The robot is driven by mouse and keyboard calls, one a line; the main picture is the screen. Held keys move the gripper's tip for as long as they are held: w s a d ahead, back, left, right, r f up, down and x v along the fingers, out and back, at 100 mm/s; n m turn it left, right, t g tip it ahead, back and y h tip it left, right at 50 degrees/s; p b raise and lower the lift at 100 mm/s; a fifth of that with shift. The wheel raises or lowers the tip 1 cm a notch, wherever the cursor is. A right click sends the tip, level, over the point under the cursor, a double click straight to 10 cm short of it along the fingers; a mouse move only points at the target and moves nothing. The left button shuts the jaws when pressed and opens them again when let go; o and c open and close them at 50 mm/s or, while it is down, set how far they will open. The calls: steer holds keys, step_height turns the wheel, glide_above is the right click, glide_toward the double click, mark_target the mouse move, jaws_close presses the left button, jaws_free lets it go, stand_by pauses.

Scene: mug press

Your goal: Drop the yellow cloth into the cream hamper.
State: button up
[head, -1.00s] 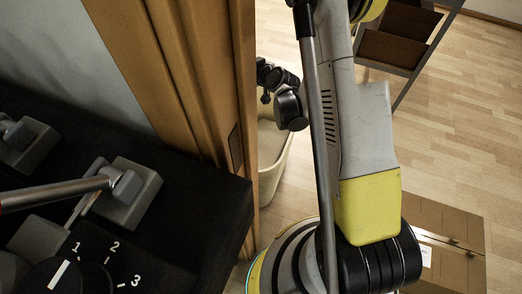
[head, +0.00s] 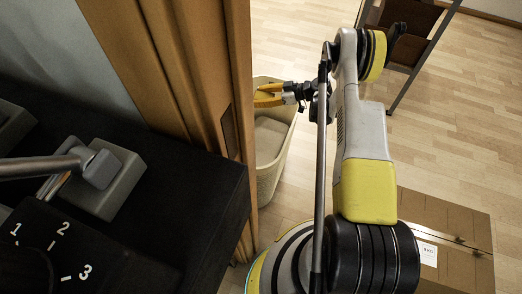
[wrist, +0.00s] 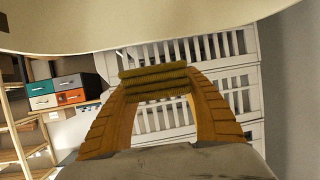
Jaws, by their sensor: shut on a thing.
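The cream hamper (head: 268,187) stands on the floor beside the wooden door frame, which hides its left part. My gripper (head: 266,96), with orange fingers, is at the hamper's open top, near its far rim. In the wrist view my gripper (wrist: 155,92) is shut on the folded yellow cloth (wrist: 154,76), which lies across between the fingertips. The cloth cannot be told apart from the fingers in the head view. A cream curved surface across the top of the wrist view looks like the hamper (wrist: 170,22).
The wooden door frame (head: 195,75) rises close left of the gripper. A dark counter (head: 190,200) with grey fittings is at the left. A cardboard box (head: 445,230) sits right of my base. White slatted crates (wrist: 235,95) fill the wrist view's background.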

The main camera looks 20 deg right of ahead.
steer(key=shift+f+b, duration=0.55)
steer(key=shift+f, duration=1.25)
steer(key=o, duration=1.2)
steer(key=v, duration=1.2)
steer(key=shift+r, duration=0.1)
